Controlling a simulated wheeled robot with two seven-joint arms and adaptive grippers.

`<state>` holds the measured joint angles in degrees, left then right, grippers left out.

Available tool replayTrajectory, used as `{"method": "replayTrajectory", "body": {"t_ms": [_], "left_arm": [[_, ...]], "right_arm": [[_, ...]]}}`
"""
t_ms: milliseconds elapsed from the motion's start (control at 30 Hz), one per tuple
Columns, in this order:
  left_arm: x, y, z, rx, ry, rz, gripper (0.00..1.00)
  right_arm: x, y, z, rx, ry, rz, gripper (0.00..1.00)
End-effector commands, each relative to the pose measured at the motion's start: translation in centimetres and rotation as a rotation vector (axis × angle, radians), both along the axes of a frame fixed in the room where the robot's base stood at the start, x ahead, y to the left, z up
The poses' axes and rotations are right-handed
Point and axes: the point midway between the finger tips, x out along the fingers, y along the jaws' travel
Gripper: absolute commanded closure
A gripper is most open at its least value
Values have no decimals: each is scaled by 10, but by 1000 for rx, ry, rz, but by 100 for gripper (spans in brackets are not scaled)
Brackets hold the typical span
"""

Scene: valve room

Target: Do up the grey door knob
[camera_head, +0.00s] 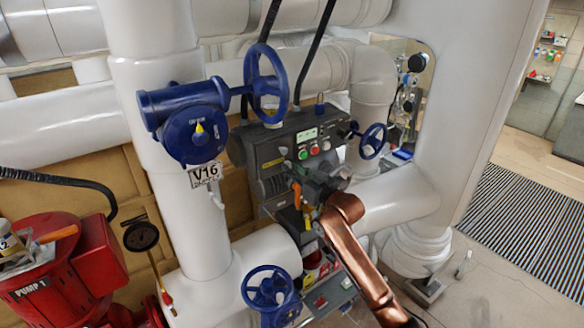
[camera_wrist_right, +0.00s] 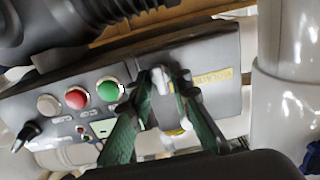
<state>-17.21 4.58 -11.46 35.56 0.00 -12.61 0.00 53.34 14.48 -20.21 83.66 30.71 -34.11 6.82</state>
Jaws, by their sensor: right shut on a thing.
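A dark grey control box (camera_head: 262,150) with a door panel stands in the middle of the head view, between the blue handwheels. My right gripper (camera_head: 298,174) is at the front of this box, below its round buttons. In the right wrist view, the gripper (camera_wrist_right: 162,84) has its two green-padded fingers on either side of the small grey door knob (camera_wrist_right: 159,78), shut on it. The knob sits between the green button (camera_wrist_right: 109,90) and a yellow label (camera_wrist_right: 212,76). In the head view my gripper hides the knob. My left gripper is not in view.
A blue handwheel (camera_head: 373,141) is close to the right of the box, and another (camera_head: 266,80) rises above it. A third handwheel (camera_head: 270,287) is below. White pipes (camera_head: 165,150) crowd the left. Open floor (camera_head: 500,255) lies at right.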

Motion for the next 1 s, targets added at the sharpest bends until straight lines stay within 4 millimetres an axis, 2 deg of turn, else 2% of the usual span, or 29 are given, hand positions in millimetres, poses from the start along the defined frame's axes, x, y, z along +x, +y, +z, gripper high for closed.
{"method": "replayTrajectory", "body": {"t_ms": [400, 433, 533, 833, 1000], "left_arm": [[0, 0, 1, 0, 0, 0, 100], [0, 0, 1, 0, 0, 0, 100], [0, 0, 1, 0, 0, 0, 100], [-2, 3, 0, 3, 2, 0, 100], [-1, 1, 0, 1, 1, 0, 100]], "right_arm": [[0, -1, 0, 7, 5, -1, 100], [0, -1, 0, 7, 5, -1, 81], [0, -1, 0, 7, 5, -1, 75], [-1, -1, 0, 6, 5, 0, 75], [-14, -11, -1, 7, 4, 0, 75]]}}
